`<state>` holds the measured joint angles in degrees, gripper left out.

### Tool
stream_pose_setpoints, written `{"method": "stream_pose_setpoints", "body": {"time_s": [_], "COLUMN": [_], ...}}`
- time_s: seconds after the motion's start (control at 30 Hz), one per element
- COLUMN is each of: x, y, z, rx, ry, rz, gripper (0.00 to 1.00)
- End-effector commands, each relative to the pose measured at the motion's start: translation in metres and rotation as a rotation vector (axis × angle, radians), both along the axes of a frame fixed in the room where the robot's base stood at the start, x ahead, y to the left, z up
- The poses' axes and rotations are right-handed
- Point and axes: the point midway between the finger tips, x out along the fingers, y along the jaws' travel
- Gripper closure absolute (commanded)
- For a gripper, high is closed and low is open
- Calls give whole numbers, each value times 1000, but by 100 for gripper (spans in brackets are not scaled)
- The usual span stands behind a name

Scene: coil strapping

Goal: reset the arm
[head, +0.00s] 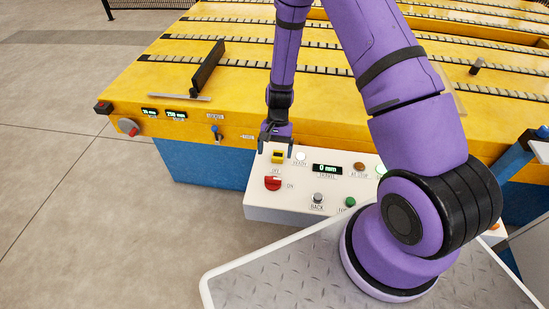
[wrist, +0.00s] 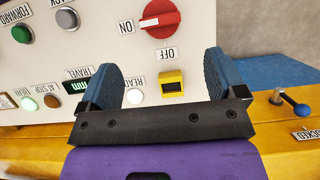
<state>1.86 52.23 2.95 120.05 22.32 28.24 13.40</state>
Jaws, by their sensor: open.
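My purple arm (head: 405,80) reaches over the white control panel (head: 262,206). My gripper (head: 275,150) points down just above the panel's far left part. In the wrist view my gripper (wrist: 165,80) is open, with its blue fingers apart and nothing between them. A yellow-framed switch or window (wrist: 172,83) and a white lamp (wrist: 135,96) lie below and between the fingers. Whether the fingertips touch the panel cannot be told.
The yellow roller table (head: 160,75) on its blue base (head: 205,163) stands behind the panel. A black upright plate (head: 208,66) rises from it. A blue-knobbed lever (wrist: 300,109) is near my gripper's right side in the wrist view. Bare floor (head: 60,200) lies at left.

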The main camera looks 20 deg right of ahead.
Motion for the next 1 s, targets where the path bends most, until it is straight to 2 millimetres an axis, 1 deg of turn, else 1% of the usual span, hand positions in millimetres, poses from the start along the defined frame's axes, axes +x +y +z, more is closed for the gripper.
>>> {"method": "stream_pose_setpoints", "body": {"time_s": [0.53, 0.63, 0.67, 0.77, 1.0], "x": [1, 3, 4, 9, 18], "y": [-1, -1, -1, -2, -5], "z": [2, 9, 13, 34, 108], "rx": [0, 0, 0, 2, 3], "ry": [0, -10, -15, -41, -135], "rz": [0, 5, 8, 26, 93], "gripper": [11, 11, 11, 11, 11]}}
